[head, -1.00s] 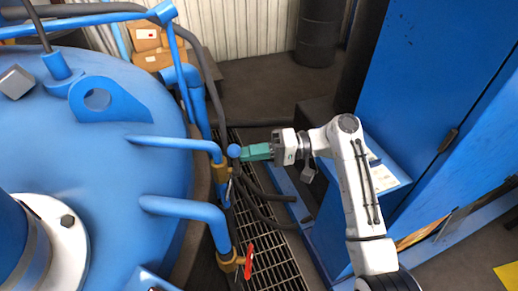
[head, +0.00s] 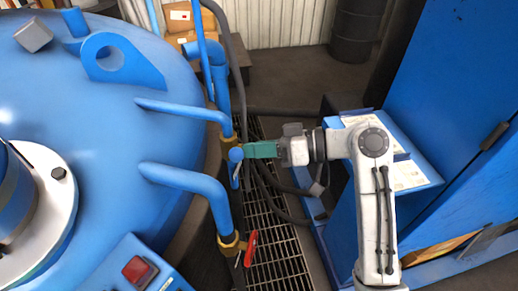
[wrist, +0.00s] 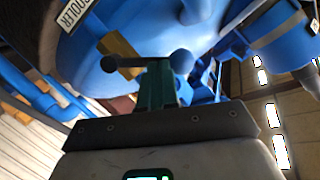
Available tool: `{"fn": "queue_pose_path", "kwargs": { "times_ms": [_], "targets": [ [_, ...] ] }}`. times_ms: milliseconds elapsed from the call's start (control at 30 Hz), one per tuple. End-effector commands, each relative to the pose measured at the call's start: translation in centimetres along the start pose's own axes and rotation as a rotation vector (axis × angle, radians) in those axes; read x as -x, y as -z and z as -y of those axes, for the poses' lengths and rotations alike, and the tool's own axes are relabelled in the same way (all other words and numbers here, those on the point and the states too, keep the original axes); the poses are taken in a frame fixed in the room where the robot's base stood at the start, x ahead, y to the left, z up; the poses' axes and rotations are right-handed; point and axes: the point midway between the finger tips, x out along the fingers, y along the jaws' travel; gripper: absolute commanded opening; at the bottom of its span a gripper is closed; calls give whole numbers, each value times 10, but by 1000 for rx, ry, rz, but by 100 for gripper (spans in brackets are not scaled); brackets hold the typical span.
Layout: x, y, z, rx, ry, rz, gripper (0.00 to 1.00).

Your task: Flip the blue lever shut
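The blue lever (head: 234,178) is at the upper brass valve on the pipe from the blue vessel. Its round blue knob (head: 235,155) shows just below and right of that valve. My gripper (head: 249,150) reaches in from the right, its green fingers close together and their tips at the knob; I see no clear gap. In the wrist view the green fingers (wrist: 158,85) stand together as one narrow block, with a dark bar crossing at the tips and a blue knob (wrist: 182,60) to their right. Whether the tips touch or only adjoin the knob is unclear.
A red lever (head: 251,247) sits on the lower brass valve (head: 231,243). The large blue vessel (head: 90,160) fills the left. Dark hoses (head: 270,185) run over the floor grating (head: 270,240). A blue cabinet (head: 445,110) stands right.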

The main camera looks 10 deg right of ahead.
Motion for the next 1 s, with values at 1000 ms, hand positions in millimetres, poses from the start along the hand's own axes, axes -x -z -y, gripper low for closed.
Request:
{"fn": "queue_pose_path", "kwargs": {
  "times_ms": [1000],
  "targets": [
    [-11,-34,4,420,-115,2,0]
  ]
}}
